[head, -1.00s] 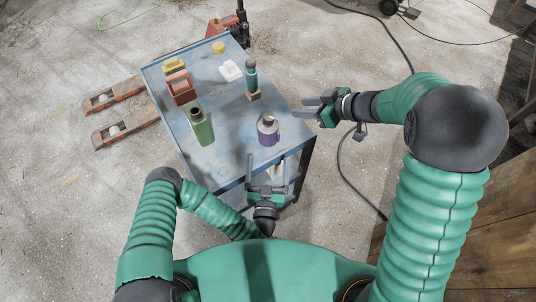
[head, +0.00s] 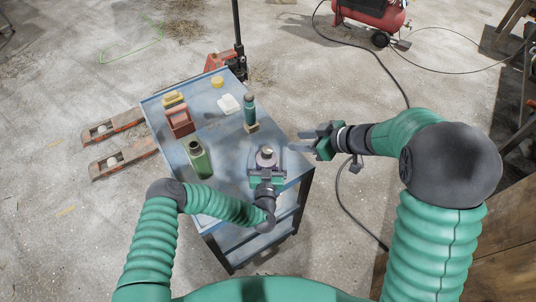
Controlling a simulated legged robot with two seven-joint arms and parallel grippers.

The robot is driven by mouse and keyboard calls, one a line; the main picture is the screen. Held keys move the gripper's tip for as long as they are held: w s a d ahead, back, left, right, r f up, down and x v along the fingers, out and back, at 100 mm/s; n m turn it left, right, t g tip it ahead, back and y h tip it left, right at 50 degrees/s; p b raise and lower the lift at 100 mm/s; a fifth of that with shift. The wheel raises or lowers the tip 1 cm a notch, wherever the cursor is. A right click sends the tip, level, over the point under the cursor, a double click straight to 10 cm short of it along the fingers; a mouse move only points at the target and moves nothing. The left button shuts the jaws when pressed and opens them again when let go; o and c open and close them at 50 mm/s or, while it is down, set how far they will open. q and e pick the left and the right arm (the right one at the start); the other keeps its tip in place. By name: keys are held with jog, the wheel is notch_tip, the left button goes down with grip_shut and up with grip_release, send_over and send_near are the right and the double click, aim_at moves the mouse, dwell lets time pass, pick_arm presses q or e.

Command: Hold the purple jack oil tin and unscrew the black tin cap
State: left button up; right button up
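The purple jack oil tin (head: 267,159) stands upright near the right front corner of the blue cart top. Its small dark cap (head: 267,149) is on top, above a pale shoulder. My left gripper (head: 266,160) has come in from the front at tin height, with one finger on each side of the tin. The fingers look spread, and I cannot see them touching it. They and the gripper body hide the tin's lower part. My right gripper (head: 302,141) is open and empty, to the right of the tin beyond the cart's edge, pointing left.
On the cart (head: 225,133) stand a green bottle (head: 198,160), a red-brown box (head: 180,122), a teal bottle (head: 249,110) on a wooden block, a white item (head: 228,103) and yellow items (head: 217,81). The top between the green bottle and the tin is clear.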

pick_arm(q)
jog(key=shift+a, duration=0.2)
jog(key=shift+a, duration=0.1)
jog(key=c, duration=0.4)
jog(key=shift+d, duration=0.2)
jog(key=c, duration=1.4)
jog(key=o, duration=1)
grip_shut()
